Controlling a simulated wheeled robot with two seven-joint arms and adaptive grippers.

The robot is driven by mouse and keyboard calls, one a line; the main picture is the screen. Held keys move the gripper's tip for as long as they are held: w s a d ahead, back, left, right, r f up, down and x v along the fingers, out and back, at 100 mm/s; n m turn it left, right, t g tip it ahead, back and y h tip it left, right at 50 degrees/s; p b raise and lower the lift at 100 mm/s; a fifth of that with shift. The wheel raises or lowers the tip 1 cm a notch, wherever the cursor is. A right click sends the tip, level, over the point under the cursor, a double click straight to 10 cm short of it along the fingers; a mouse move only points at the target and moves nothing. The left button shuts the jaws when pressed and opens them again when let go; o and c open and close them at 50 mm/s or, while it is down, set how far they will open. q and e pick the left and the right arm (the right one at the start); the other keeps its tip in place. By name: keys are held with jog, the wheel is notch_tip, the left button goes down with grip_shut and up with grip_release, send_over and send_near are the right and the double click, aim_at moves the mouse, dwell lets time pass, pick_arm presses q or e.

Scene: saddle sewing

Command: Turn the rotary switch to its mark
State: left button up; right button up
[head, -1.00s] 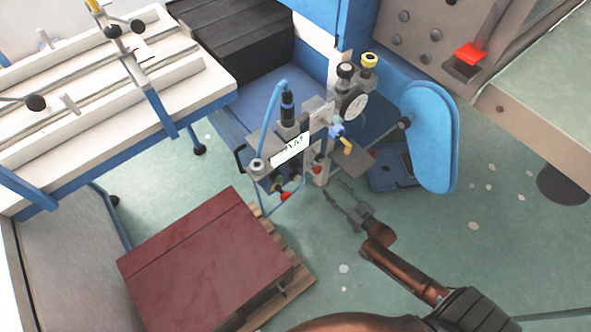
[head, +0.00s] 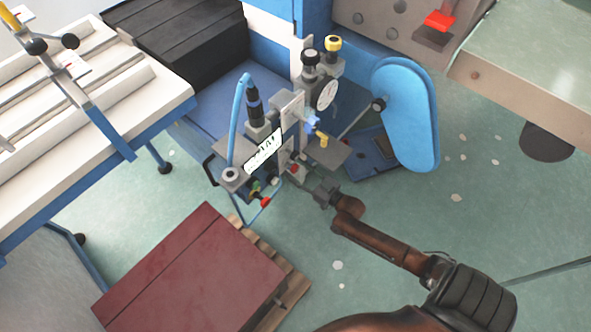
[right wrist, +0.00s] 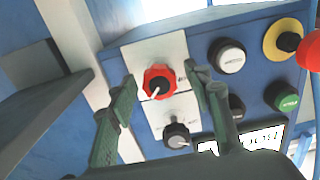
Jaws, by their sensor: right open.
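A red rotary switch (right wrist: 159,82) with a white pointer line sits on a pale plate on the blue control panel in the right wrist view. Its pointer slants to the lower left. A dark rotary switch (right wrist: 177,136) with a white line sits below it. My right gripper (right wrist: 161,75) is open, its two green fingers on either side of the red switch in the picture. I cannot tell whether they touch it. In the head view the right gripper (head: 302,183) is at the machine's front, its tips hard to make out. My left gripper is not in view.
The panel also holds a white button (right wrist: 230,57), a green button (right wrist: 288,102) and a yellow-ringed button (right wrist: 284,40). A label or display (right wrist: 262,137) is below. In the head view a dark red box (head: 200,275) stands on a pallet, with floor beside it.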

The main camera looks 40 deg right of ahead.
jog(key=shift+c, duration=0.6)
jog(key=c, duration=1.1)
jog(key=shift+o, duration=0.2)
